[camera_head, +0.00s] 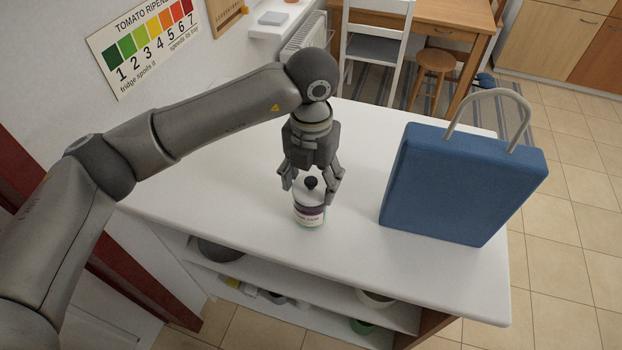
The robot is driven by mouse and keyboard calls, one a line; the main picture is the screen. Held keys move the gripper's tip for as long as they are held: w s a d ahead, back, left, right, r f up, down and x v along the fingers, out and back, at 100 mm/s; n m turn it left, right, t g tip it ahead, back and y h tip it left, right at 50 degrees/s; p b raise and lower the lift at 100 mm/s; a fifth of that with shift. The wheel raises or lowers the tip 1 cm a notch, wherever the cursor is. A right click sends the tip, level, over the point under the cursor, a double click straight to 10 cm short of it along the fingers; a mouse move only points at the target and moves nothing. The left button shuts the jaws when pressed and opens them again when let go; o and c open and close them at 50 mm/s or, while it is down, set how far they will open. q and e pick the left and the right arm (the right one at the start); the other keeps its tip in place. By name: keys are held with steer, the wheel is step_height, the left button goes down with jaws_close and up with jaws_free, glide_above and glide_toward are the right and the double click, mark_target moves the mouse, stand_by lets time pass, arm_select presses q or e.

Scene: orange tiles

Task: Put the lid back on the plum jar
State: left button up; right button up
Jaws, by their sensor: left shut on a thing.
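The plum jar (310,215) stands upright on the white counter, left of the blue bag. It has a pale label with a dark purple band and a greenish base. A light grey lid (309,193) with a dark round knob is at the jar's mouth. I cannot tell whether it sits fully down or a little above the rim. My left gripper (311,190) reaches down from above, its fingers on both sides of the lid, shut on it. The fingers hide parts of the lid's edges. My right gripper is not in view.
A blue bag (455,190) with a pale handle stands upright on the right of the white counter (240,190). The counter is clear left of the jar. Bowls sit on shelves below. A chair (375,48) and wooden table (440,14) stand behind.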

arm_select(q)
steer(key=o, duration=0.9)
steer(key=shift+c, duration=0.2)
steer(key=shift+o, duration=1.2)
steer(key=shift+r, duration=0.1)
steer(key=shift+r+p, duration=1.5)
steer(key=shift+r, duration=1.9)
